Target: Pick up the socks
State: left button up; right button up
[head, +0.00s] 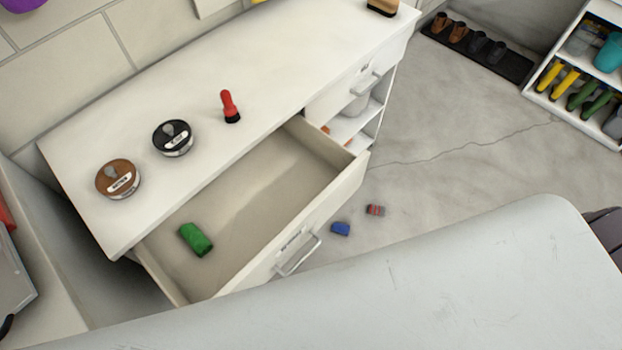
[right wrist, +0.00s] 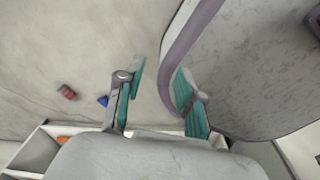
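A green rolled sock (head: 196,239) lies inside the open drawer (head: 340,190), near its left end. A blue rolled sock (head: 340,229) and a grey-and-red one (head: 376,210) lie on the floor in front of the drawer. In the right wrist view the grey-and-red sock (right wrist: 66,92) and blue sock (right wrist: 103,101) lie on the floor, left of my right gripper (right wrist: 160,82). Its teal-padded fingers are apart with nothing between them. It does not touch either sock. My left gripper is in neither view.
The white cabinet top (head: 270,60) bears a brown tin (head: 118,180), a black tin (head: 173,138) and a red-handled brush (head: 230,106). Shoes stand on a dark mat (head: 500,62) at the back. A shelf (head: 560,108) with boots stands far right. Floor (head: 450,150) between is clear.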

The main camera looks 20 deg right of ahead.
aim_at(372, 209)
jog(key=k+l, duration=0.15)
jog(key=l, duration=0.15)
jog(key=k+l+z, duration=0.15)
jog(key=z, duration=0.85)
